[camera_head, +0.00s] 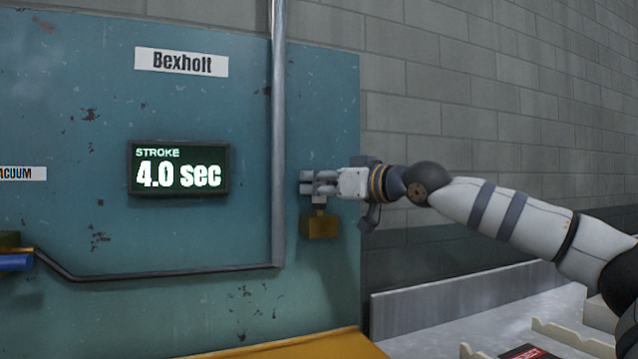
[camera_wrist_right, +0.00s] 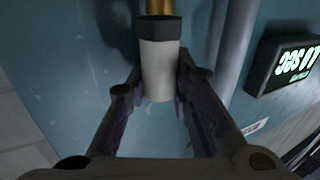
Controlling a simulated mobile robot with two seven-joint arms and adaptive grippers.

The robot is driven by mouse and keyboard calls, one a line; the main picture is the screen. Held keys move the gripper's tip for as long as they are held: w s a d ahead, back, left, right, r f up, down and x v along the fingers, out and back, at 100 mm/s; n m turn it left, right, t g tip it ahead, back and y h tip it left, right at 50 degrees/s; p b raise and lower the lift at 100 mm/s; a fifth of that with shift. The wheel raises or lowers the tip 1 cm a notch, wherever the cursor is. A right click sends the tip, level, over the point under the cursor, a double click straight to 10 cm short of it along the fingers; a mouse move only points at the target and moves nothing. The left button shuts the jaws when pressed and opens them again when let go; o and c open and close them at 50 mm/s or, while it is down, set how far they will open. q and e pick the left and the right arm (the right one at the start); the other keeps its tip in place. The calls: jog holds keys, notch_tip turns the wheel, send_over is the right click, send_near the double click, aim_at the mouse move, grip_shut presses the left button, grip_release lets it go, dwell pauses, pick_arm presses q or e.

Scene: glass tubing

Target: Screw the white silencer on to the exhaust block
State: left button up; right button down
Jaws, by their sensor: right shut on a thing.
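The white silencer (camera_wrist_right: 160,68) has a dark grey collar at one end and stands between the fingers of my right gripper (camera_wrist_right: 153,92) in the right wrist view. The gripper is shut on its white body. The brass-yellow exhaust block (camera_head: 320,227) is on the teal panel, just below my right gripper (camera_head: 318,184) in the head view. A brass part also shows in the wrist view (camera_wrist_right: 160,7), right against the silencer's collar. I cannot tell how far any thread is engaged. In the head view the fingers mostly hide the silencer. My left gripper is not in view.
A vertical grey pipe (camera_head: 278,130) runs close to the left of my right gripper. A display (camera_head: 180,167) reading "STROKE 4.0 sec" is farther left on the panel (camera_head: 230,110). A pale bench (camera_head: 480,295) with racks lies at lower right. A yellow ledge (camera_head: 290,348) is below.

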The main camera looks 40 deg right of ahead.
jog(key=shift+a+f+m+h, duration=0.15)
jog(key=shift+m+h, duration=0.25)
jog(key=shift+h, duration=0.3)
jog(key=shift+m+h, duration=0.3)
jog(key=shift+h, duration=0.2)
jog(key=m+h, duration=0.2)
jog(key=h, duration=0.2)
jog(key=shift+m+g, duration=0.3)
jog(key=shift+m, duration=0.1)
jog(key=m+h, duration=0.1)
jog(key=h, duration=0.1)
jog(key=m+g+h, duration=0.1)
jog(key=h, duration=0.1)
jog(key=shift+m+g, duration=0.3)
jog(key=shift+m, duration=0.1)
jog(key=c, duration=1.4)
grip_release()
jog(key=shift+s, duration=0.1)
jog(key=shift+d, duration=0.2)
